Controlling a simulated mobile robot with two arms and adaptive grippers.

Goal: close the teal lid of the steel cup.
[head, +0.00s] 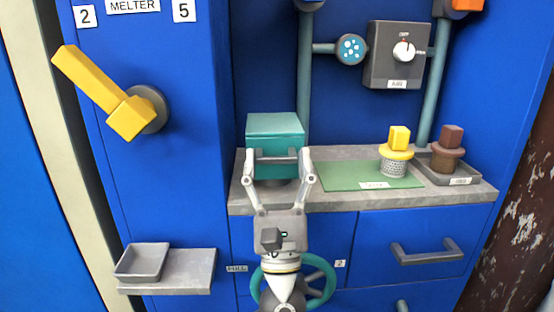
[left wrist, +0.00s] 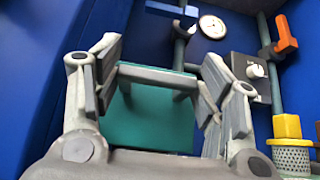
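A teal box-like part (head: 275,125), which looks like the teal lid, is at the left end of the grey counter. A grey bar handle (head: 277,160) is on its front. The teal part also shows in the left wrist view (left wrist: 150,120), with its handle (left wrist: 157,76) across it. No steel cup body shows clearly under it; my gripper and the handle hide its lower front. My left gripper (head: 278,154) is open wide, with one finger at each end of the handle. I cannot tell whether the fingers touch it. My right gripper is not in view.
A green mat (head: 345,176) holds a perforated metal cup with a yellow top (head: 393,167). A brown piece (head: 446,160) stands in a grey tray at right. A yellow lever (head: 95,85), a pipe (head: 305,80) and a small tray (head: 142,262) are nearby.

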